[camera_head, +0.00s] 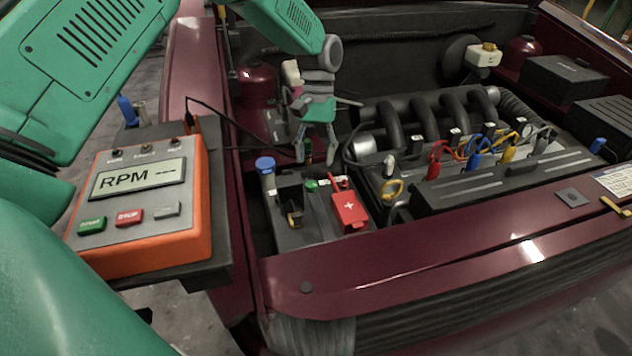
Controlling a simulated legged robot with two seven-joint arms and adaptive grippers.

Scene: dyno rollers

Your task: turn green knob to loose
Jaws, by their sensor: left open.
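The small green knob (311,185) sits on top of the dark battery (300,238) in the front left corner of the engine bay. My left gripper (315,156) comes down from above. Its fingers are spread and point downward over the battery, with nothing seen between them. In the picture the fingertips are just above the green knob; I cannot tell the exact gap in depth. My right gripper is not in view.
A red cover with a plus sign (349,212) and a black clamp (291,208) flank the knob. A blue cap (265,165) stands behind left. The orange RPM device (150,245) is at left. The engine with coloured cables (480,150) is at right.

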